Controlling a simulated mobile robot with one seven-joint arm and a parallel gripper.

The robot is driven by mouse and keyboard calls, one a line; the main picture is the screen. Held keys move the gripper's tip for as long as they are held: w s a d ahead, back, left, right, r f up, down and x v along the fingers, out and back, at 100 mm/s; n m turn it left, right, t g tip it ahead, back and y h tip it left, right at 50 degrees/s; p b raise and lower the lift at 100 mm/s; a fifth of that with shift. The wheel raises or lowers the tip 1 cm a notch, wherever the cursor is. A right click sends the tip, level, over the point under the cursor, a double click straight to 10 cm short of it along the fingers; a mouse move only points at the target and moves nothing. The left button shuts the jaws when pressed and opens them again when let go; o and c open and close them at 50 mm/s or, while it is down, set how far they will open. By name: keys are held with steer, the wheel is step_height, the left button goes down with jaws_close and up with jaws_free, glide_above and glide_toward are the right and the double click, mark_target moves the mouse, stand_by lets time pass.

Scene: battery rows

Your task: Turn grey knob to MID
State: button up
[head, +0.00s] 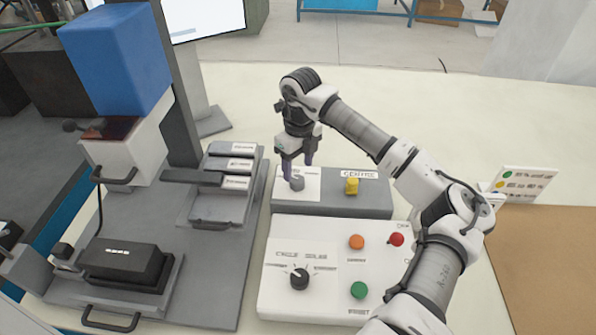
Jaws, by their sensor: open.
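The grey knob (297,183) sits on a white plate at the left end of a grey box (335,208). My gripper (297,168) points down over the knob, with its fingers open, one on each side of the knob's top. I cannot tell whether the fingers touch it. The plate's markings are partly hidden by my gripper and too small to read, so the knob's setting cannot be told.
A yellow knob (351,186) stands to the right on the same box. In front is a white panel (320,260) with a black knob (299,279) and orange, green and red buttons. A press with a blue head (115,60) stands at left. The table behind is clear.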

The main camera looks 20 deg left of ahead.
mark_target(298, 179)
steer(key=shift+f+p, duration=0.45)
steer(key=shift+f, duration=1.8)
steer(key=c, duration=1)
